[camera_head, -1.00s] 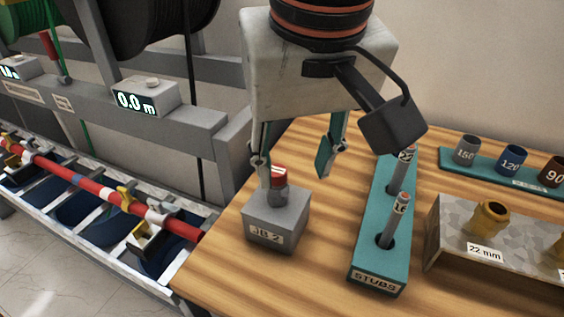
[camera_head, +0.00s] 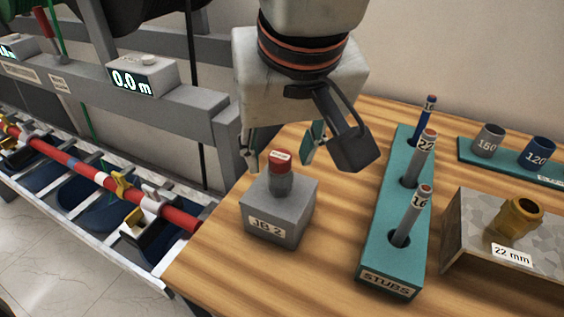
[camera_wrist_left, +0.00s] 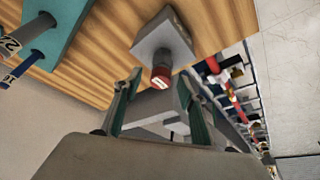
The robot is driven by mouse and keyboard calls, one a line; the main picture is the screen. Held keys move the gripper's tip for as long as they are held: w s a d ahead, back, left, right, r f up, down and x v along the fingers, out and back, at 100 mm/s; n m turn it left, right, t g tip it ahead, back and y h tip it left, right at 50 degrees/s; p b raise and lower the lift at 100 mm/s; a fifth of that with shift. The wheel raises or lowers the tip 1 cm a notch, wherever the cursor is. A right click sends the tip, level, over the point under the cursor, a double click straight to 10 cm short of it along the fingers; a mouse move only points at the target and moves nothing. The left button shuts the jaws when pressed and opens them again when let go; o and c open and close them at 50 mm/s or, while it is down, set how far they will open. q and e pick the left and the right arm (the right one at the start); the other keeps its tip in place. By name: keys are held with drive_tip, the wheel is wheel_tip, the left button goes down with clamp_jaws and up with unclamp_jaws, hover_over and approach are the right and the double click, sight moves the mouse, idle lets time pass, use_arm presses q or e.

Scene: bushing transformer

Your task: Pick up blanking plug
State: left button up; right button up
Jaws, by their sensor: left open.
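A grey plug with a red cap (camera_head: 281,172), which looks like the blanking plug, stands upright on the grey box marked JB 2 (camera_head: 275,228) on the wooden table. My left gripper (camera_head: 281,158) is open, its two teal-padded fingers apart on either side of the cap in the picture. In the left wrist view the red cap (camera_wrist_left: 161,76) shows near the open fingertips (camera_wrist_left: 158,88), with the box (camera_wrist_left: 163,38) beyond. I cannot tell how far the fingers reach over the plug. Nothing is held. My right gripper is not in view.
A teal STUBS rack (camera_head: 377,270) with numbered stubs stands right of the box. A metal block marked 22 mm (camera_head: 470,225) and a teal tray of numbered cups (camera_head: 510,162) are farther right. A frame with a 0.0 m display (camera_head: 143,77) is at the left.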

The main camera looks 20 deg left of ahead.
use_arm(q)
drive_tip(key=shift+s+r, duration=0.1)
drive_tip(key=shift+r, duration=0.1)
drive_tip(key=shift+c, duration=0.3)
drive_tip(key=c, duration=0.8)
drive_tip(key=shift+c, duration=0.2)
